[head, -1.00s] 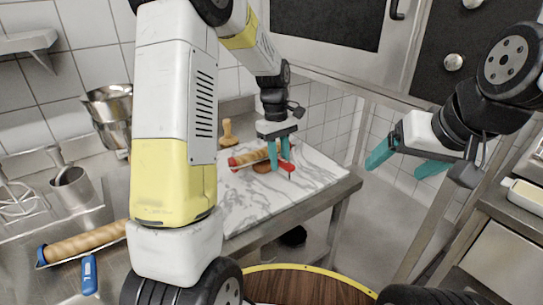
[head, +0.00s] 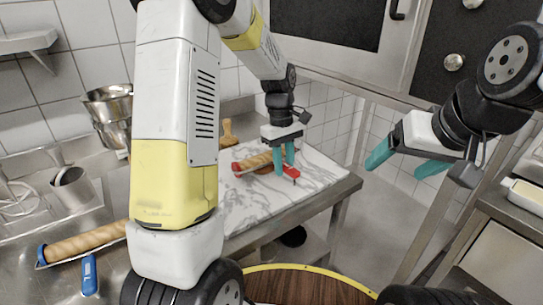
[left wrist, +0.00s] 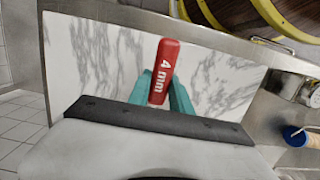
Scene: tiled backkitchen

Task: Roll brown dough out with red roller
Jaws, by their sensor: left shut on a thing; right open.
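The red roller (head: 257,161), a wooden barrel with red ends, lies over the white marble board (head: 245,207). My left gripper (head: 284,170) is shut on its red handle. In the left wrist view the red handle (left wrist: 163,68), marked "4 mm", sits between the teal fingers (left wrist: 162,98). A small part of the brown dough (head: 265,170) shows under or just in front of the barrel; the rest is hidden, and I cannot tell whether they touch. My right gripper (head: 407,164) is open and empty in the air, right of the board.
A blue-ended roller (head: 85,242) lies on the steel counter at the left. A wooden stamp-like tool (head: 228,133) stands behind the board. Metal pots (head: 108,107) are at the back left. The front of the board is clear. A round wooden top (head: 300,287) is close in front.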

